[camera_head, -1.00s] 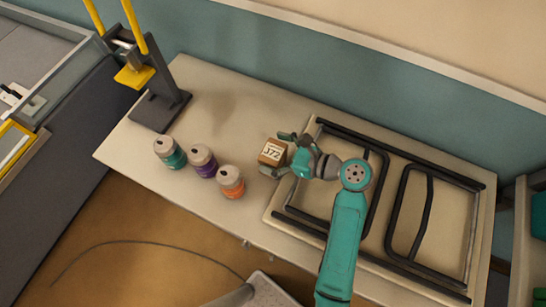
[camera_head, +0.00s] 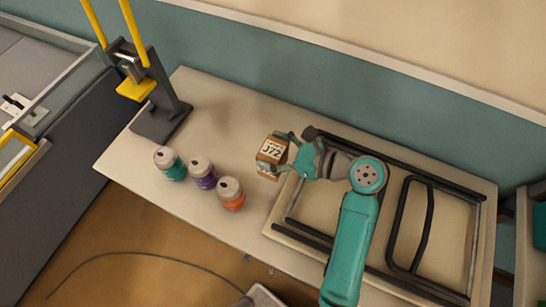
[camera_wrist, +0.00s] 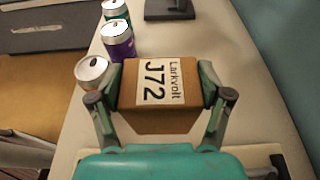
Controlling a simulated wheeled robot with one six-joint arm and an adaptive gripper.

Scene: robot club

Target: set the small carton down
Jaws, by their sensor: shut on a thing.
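The small carton (camera_head: 271,150) is a brown box with a white label reading "J72". In the wrist view the carton (camera_wrist: 160,115) sits between the two fingers, its label also reading "Larkvolt". My gripper (camera_head: 282,152) is shut on its two sides. In the wrist view the gripper's fingers (camera_wrist: 163,88) touch it left and right. The carton is over the pale table (camera_head: 240,115), left of the black-railed frame. I cannot tell whether its underside touches the table top.
Three cans stand left of the carton: teal (camera_head: 170,164), purple (camera_head: 203,172) and orange (camera_head: 230,194). A dark stand with yellow handles (camera_head: 160,115) is at the table's left end. A black-railed frame (camera_head: 420,225) lies at right. The table top behind the cans is clear.

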